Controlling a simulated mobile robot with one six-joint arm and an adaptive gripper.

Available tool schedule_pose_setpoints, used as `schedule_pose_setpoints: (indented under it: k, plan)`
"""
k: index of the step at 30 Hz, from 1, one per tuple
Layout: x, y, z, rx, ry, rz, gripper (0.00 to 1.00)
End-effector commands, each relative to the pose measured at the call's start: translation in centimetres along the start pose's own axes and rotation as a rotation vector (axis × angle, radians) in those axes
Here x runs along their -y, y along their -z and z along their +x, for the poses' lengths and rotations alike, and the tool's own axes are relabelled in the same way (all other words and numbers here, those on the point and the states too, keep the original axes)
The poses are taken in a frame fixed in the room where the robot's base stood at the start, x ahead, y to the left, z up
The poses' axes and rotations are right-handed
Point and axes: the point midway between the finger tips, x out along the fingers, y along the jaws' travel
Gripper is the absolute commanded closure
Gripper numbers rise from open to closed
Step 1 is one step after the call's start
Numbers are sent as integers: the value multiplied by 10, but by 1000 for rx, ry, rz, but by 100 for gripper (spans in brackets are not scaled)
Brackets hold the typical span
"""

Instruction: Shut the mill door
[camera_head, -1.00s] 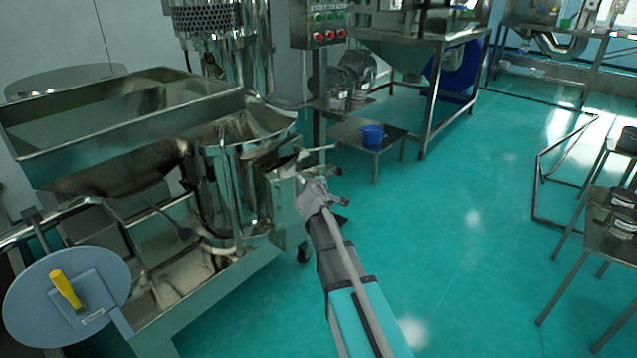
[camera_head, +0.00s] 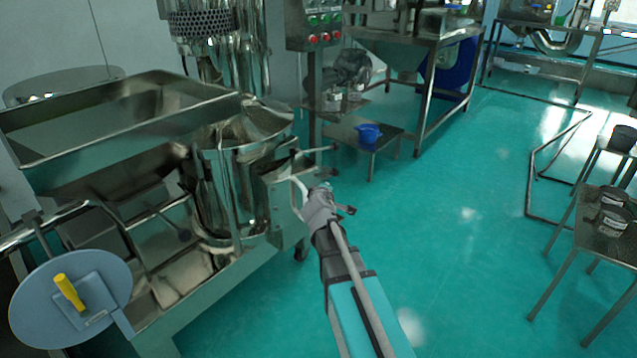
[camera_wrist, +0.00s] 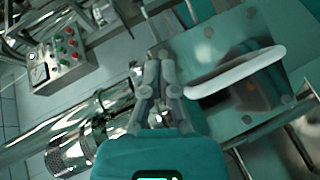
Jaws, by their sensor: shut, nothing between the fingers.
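The mill (camera_head: 225,185) is a shiny steel machine at left in the head view, with a round vessel. What looks like its door, a flat metal plate (camera_head: 284,205), is at its right side and carries a curved white handle (camera_head: 302,190). In the wrist view the plate (camera_wrist: 220,38) fills the right, with the white handle (camera_wrist: 240,72) across it. My gripper (camera_head: 338,200) is just right of the handle in the head view. In the wrist view my gripper (camera_wrist: 160,58) is shut and empty, left of the handle. I cannot tell whether it touches the plate.
A grey-blue disc with a yellow handle (camera_head: 68,290) is at lower left. A control box with buttons (camera_head: 314,28) stands behind the mill. A low table with a blue container (camera_head: 368,134) is beyond my gripper. Steel stools (camera_head: 600,240) are at right. The green floor (camera_head: 460,230) between is clear.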

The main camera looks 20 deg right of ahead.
Motion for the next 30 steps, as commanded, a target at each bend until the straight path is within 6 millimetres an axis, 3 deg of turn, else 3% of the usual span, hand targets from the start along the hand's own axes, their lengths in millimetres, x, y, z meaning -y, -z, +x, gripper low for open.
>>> schedule_pose_setpoints:
  k: [3,10,30]
  plan:
    - [-8,-14,-16,1,0,2,100]
    - [-15,-30,-31,1,0,1,100]
    - [-10,-31,-30,13,5,-8,100]
